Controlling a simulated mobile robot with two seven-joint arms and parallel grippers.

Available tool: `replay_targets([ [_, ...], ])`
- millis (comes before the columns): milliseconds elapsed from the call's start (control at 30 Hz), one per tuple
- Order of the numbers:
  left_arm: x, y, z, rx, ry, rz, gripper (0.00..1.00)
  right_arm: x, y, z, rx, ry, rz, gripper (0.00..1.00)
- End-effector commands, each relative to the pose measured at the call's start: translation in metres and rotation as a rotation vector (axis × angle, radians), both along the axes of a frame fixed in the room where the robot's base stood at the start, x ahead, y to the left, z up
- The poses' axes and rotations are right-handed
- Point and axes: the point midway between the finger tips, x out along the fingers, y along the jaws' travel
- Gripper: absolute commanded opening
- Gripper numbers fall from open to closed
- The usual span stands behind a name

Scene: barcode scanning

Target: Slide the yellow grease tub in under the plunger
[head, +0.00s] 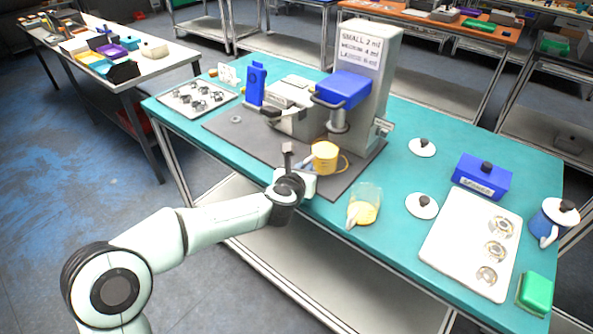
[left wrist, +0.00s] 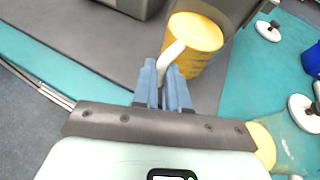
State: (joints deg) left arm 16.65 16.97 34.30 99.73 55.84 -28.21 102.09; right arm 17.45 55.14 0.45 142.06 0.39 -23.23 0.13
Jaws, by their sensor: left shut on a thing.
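The yellow grease tub (head: 324,157) is upright over the front part of the grey mat, in front of the dispensing machine. The left wrist view shows the tub (left wrist: 197,36) with its pale handle (left wrist: 171,56) toward me. My left gripper (head: 304,165) is shut on this handle, its blue fingers (left wrist: 163,82) on either side of it. The plunger (head: 338,121) hangs below the machine's blue head (head: 343,90), behind the tub in the head view. The tub is outside the space under it. I cannot tell whether the tub touches the mat. My right gripper is not in view.
A clear jug with yellow contents (head: 364,205) stands right of the mat (head: 350,183). Loose lids (head: 422,147), a blue box (head: 482,177), a white tray (head: 460,245) and a blue pot (head: 552,222) lie farther right. Another tray (head: 197,97) is at the left.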

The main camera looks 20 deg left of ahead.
Motion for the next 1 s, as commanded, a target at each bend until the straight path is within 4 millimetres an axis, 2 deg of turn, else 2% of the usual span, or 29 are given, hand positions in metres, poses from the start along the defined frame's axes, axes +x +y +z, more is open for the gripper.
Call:
replay_targets([
  [67, 0.008, -0.004, 0.003, -0.002, -0.001, 0.000, 0.00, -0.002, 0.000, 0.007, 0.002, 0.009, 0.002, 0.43],
  [433, 0.037, -0.014, -0.005, -0.001, -0.002, 0.000, 0.00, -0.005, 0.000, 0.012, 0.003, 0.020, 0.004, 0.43],
  [1000, 0.044, -0.017, -0.007, 0.000, -0.002, 0.000, 0.00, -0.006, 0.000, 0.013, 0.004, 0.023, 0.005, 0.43],
])
